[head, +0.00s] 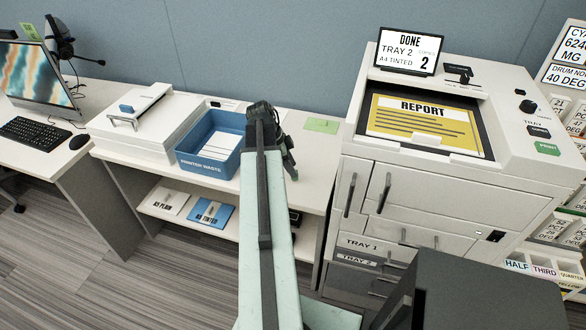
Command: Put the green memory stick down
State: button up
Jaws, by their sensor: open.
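I cannot make out a green memory stick in the head view. My gripper (270,125) is the dark end of my pale green arm, over the white bench between the blue bin and a flat green pad (321,125). It is open. Its fingertips are hard to make out against the arm, and I see nothing held in it. The pad lies on the bench, right of my gripper and left of the printer, with nothing on it.
The blue printed-waste bin (183,161) holds white paper. A white machine (152,116) stands left of it. The large printer (455,190) stands at right, its screen (408,51) reading "DONE". A monitor (35,72) and keyboard (36,133) are at far left. Bare bench surrounds the pad.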

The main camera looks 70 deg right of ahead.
jog(key=p+v, duration=0.6)
jog(key=v, duration=0.2)
jog(key=shift+r, duration=0.35)
jog(key=shift+w, duration=0.25)
jog(key=w+a+f+n+t, duration=0.1)
jog(key=w+a+n+t, duration=0.2)
jog(key=w+a+n, duration=2.05)
jog(key=a, duration=0.9)
jog(key=w+a+n+y, duration=0.1)
jog(key=w+a+n, duration=0.2)
jog(key=a, duration=0.9)
jog(key=w+a+n+t+y, duration=0.1)
jog(key=w+a+n, duration=0.2)
jog(key=a, duration=0.9)
jog(key=shift+w+f+n, duration=0.4)
jog(key=shift+n, duration=0.25)
